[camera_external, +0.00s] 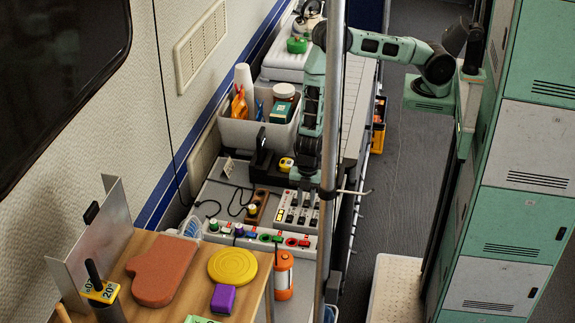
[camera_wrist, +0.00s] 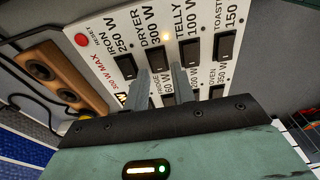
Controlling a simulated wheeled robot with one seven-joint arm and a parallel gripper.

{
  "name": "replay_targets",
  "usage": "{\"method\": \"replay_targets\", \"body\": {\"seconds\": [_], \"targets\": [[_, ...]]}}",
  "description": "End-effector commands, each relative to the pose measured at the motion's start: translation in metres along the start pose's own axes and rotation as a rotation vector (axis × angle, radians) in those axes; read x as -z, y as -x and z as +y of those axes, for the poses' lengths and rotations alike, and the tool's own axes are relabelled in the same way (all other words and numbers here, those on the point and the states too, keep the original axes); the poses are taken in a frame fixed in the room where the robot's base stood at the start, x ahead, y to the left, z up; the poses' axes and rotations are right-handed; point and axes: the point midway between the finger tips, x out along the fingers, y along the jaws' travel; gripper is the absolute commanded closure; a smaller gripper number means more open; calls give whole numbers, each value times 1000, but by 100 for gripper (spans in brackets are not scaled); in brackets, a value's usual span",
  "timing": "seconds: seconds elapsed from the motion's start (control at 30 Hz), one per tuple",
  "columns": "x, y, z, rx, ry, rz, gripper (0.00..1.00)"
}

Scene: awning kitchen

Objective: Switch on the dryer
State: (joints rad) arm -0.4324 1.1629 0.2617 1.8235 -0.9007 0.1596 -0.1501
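The white switch panel (camera_wrist: 205,18) fills the upper wrist view, with several black rocker switches under printed names. The fingers partly hide the lower row. In the external view, my gripper (camera_external: 305,184) is over the panel (camera_external: 297,212).
A red reset button (camera_wrist: 81,40) and a wooden block with round holes (camera_wrist: 62,75) are left of the switches. A strip of coloured sockets (camera_external: 262,236) lies before the panel. A grey bin (camera_external: 238,133) stands behind; a metal pole (camera_external: 332,110) rises close by.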

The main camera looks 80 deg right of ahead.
Motion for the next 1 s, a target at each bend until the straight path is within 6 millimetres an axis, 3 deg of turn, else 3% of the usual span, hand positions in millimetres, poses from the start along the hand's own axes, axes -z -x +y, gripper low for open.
{"method": "replay_targets", "body": {"seconds": [0.17, 0.7, 1.0], "targets": [[0, 21, 2, -4, -1, 3, 75], [0, 141, 1, -4, -2, 2, 75], [0, 170, 0, -1, -1, 0, 75]]}}
